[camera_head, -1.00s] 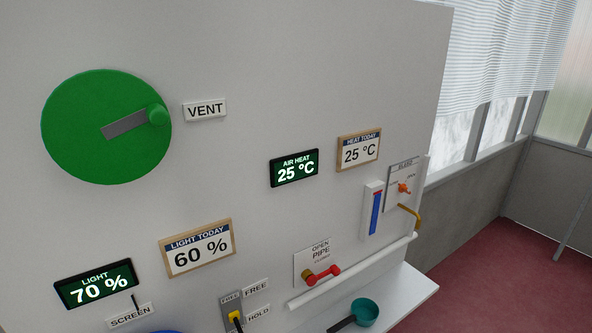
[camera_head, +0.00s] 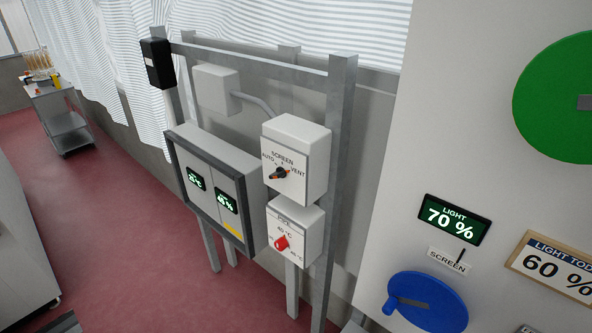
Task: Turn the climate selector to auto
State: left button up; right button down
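The climate selector is a black knob with orange marks (camera_head: 279,174) on a light grey box (camera_head: 312,145) in the middle of the view. Its face is lettered SCREEN at the top, AUTO at the left and VENT at the right. The knob lies slantwise, with one end toward the VENT side; it is too small to tell for sure which end is the pointer. Neither of my grippers is in view.
Below the selector is another box with a red knob (camera_head: 281,243). A cabinet with two green displays (camera_head: 215,190) is to its left, all on a metal frame (camera_head: 340,130). At right, a white panel carries a blue wheel (camera_head: 430,302) and a green wheel (camera_head: 555,95). Red floor (camera_head: 120,240) is clear at left.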

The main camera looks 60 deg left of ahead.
aim_at(280, 173)
jog(key=u, duration=2.05)
